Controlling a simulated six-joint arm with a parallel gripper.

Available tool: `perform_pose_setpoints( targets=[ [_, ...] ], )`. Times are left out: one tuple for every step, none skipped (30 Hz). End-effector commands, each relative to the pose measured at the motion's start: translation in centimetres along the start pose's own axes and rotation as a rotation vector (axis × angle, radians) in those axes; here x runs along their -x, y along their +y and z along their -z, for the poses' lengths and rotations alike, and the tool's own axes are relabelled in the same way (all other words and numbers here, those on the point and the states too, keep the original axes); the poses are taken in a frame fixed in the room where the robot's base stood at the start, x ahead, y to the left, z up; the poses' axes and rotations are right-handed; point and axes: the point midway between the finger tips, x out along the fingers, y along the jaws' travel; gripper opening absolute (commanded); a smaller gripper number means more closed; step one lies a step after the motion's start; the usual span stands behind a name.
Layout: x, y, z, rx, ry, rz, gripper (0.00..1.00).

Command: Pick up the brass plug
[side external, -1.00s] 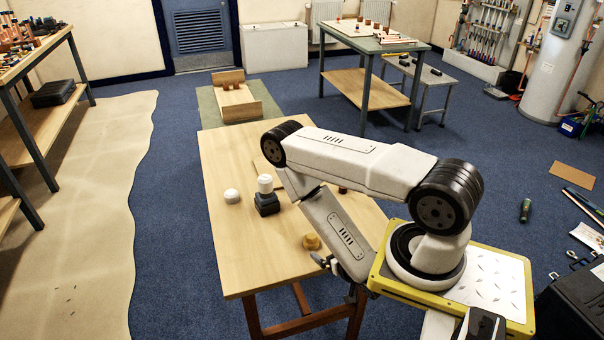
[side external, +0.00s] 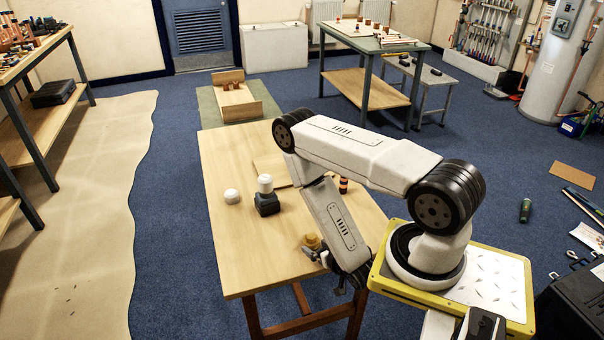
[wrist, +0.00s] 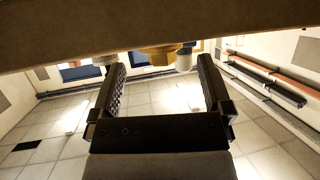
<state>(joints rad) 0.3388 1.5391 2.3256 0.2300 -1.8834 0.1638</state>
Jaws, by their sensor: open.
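The brass plug (side external: 311,240) stands on the wooden table, near its right front side. In the side view my gripper (side external: 319,256) is low over the table, right beside the plug and partly in front of it. In the wrist view, which looks upside down, the plug (wrist: 157,54) shows ahead of the fingertips, in line with the gap between them. My gripper (wrist: 161,66) is open, with nothing held between its fingers. Whether a finger touches the plug I cannot tell.
On the wooden table (side external: 238,255) are a white round piece (side external: 231,196), a dark block (side external: 267,205) with a white cylinder (side external: 265,183) on top, a flat board (side external: 268,168) and a dark-and-orange striped piece (side external: 343,185). The table's front left is clear.

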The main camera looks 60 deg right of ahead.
Motion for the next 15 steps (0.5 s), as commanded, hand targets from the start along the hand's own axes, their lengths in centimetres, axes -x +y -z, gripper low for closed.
perform_pose_setpoints(
  targets=[
    [-0.6,0.0,0.1,-0.002,0.002,-0.001,1.00],
    [-1.0,-0.1,0.1,-0.002,0.003,-0.001,1.00],
    [-1.5,-0.1,0.1,-0.002,0.004,-0.001,1.00],
    [-1.9,-0.1,0.1,-0.002,0.003,-0.002,1.00],
    [-2.2,-0.1,0.1,-0.002,0.003,-0.002,1.00],
    [-2.6,-0.1,0.1,-0.002,0.002,-0.001,1.00],
    [-2.9,-0.1,0.1,-0.002,0.002,-0.001,1.00],
    [-3.1,-0.1,0.1,-0.001,0.002,-0.001,1.00],
    [-3.3,-0.1,0.1,-0.001,0.001,-0.001,1.00],
    [-3.5,-0.1,0.1,-0.001,0.001,-0.001,1.00],
    [-3.6,-0.1,0.1,0.000,0.000,-0.001,1.00],
    [-3.6,-0.1,0.1,0.000,0.000,-0.001,1.00],
    [-3.7,-0.1,0.1,0.000,0.000,0.000,1.00],
    [-3.7,-0.1,0.1,0.000,0.000,0.000,1.00],
    [-3.7,-0.1,0.1,0.000,0.000,0.000,1.00]
  ],
)
